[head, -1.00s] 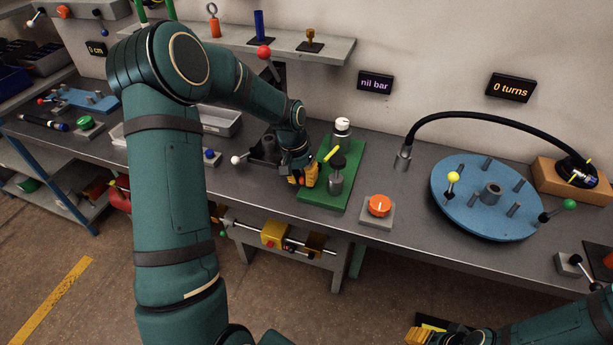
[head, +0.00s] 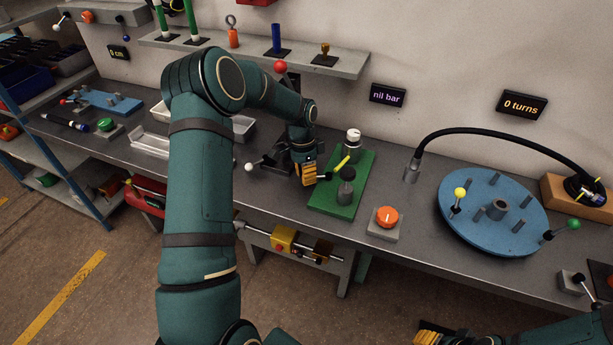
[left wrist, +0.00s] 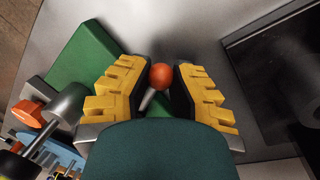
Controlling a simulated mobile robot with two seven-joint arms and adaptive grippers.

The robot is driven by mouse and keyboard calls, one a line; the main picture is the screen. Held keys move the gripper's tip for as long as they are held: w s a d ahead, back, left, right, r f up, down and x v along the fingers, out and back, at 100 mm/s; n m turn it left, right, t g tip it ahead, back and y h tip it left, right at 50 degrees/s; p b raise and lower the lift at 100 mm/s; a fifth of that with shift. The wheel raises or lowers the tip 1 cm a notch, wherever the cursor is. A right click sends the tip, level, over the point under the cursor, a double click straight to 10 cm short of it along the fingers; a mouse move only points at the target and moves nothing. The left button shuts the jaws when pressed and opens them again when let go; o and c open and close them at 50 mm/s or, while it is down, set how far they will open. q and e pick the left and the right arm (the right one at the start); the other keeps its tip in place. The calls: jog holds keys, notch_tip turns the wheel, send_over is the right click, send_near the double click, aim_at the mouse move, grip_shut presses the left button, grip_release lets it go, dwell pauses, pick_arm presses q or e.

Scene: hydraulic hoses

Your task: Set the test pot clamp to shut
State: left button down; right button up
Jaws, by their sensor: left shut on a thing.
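The green board (head: 325,208) on the bench carries a grey pot with a black top (head: 346,185) and a yellow-tipped lever (head: 342,162). My left gripper (head: 308,174) is low at the board's left edge. In the left wrist view it is shut on a ball-ended handle, whose orange-red ball (left wrist: 162,76) shows between the yellow finger pads; its grey rod runs toward the green board (left wrist: 88,62). In the head view this handle is hidden by the gripper. I cannot tell the clamp's position. My right gripper (head: 430,336) is partly cut off at the bottom edge.
An orange dial (head: 387,217) and a blue disc (head: 470,225) with pegs stand to the right. A white-capped cylinder (head: 353,138) stands at the board's back. A white-ball lever (head: 250,167) is left of the gripper. A black hose (head: 500,131) arches over the disc.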

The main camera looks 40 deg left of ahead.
pick_arm(q)
jog(key=shift+a, duration=0.15)
dwell(0.4)
jog(key=c, duration=0.8)
grip_release()
jog(key=shift+w+f, duration=0.1)
